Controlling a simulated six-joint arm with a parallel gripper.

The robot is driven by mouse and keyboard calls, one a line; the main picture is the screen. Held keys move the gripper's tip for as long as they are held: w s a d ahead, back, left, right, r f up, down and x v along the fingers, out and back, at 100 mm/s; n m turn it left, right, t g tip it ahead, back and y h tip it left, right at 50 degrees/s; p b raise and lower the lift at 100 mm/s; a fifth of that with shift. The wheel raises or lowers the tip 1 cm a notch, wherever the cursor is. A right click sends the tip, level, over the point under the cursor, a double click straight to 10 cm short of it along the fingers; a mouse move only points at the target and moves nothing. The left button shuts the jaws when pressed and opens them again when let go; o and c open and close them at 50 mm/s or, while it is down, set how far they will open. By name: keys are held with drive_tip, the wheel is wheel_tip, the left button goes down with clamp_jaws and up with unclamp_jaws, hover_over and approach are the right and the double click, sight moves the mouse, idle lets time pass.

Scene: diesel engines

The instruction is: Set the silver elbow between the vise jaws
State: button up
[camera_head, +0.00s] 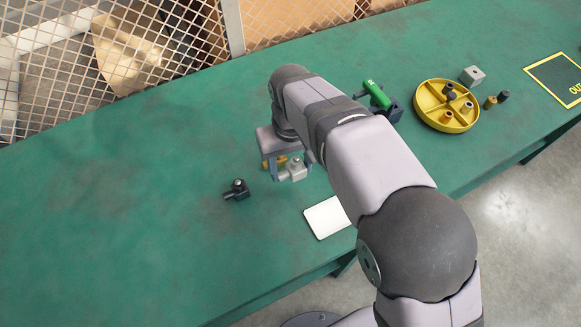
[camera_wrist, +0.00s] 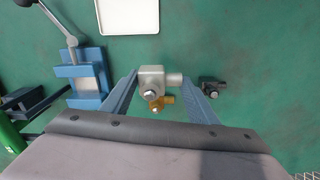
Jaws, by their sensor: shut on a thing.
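The silver elbow (camera_wrist: 150,80) is held between the two blue-grey fingers of my gripper (camera_wrist: 157,77), which is shut on it. The elbow also shows below my wrist in the head view (camera_head: 294,171). The blue vise (camera_wrist: 88,101), with a pale grey middle and a lever handle, stands left of my gripper in the wrist view. In the head view I cannot make out the vise, as my arm covers that area. The elbow is apart from the vise.
A brass elbow (camera_wrist: 157,103) shows close behind the silver one. A black elbow (camera_head: 237,190) lies to the left on the green bench (camera_head: 110,220). A white plate (camera_head: 327,217), a green-topped dark fixture (camera_head: 377,95) and a yellow divided tray (camera_head: 424,114) are also there. The bench's left is clear.

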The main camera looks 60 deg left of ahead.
drive_tip(key=shift+w+r+p, duration=0.3)
drive_tip(key=shift+w+r, duration=0.05)
drive_tip(key=shift+r, duration=0.1)
drive_tip(key=w+f+m+p, duration=0.1)
drive_tip(key=w+p, duration=0.3)
drive_tip(key=w, duration=0.1)
drive_tip(key=w+p, duration=0.4)
drive_tip(key=w+f+m+p, duration=0.1)
drive_tip(key=w+p, duration=0.3)
drive_tip(key=w, duration=0.1)
drive_tip(key=shift+w+a+f+m, duration=0.1)
drive_tip(key=shift+w+f+m, duration=0.2)
drive_tip(key=w+a+r+n, duration=0.1)
drive_tip(key=a+r+n, duration=0.2)
drive_tip(key=a+r, duration=0.1)
drive_tip(key=shift+w, duration=0.3)
drive_tip(key=shift+r, duration=0.1)
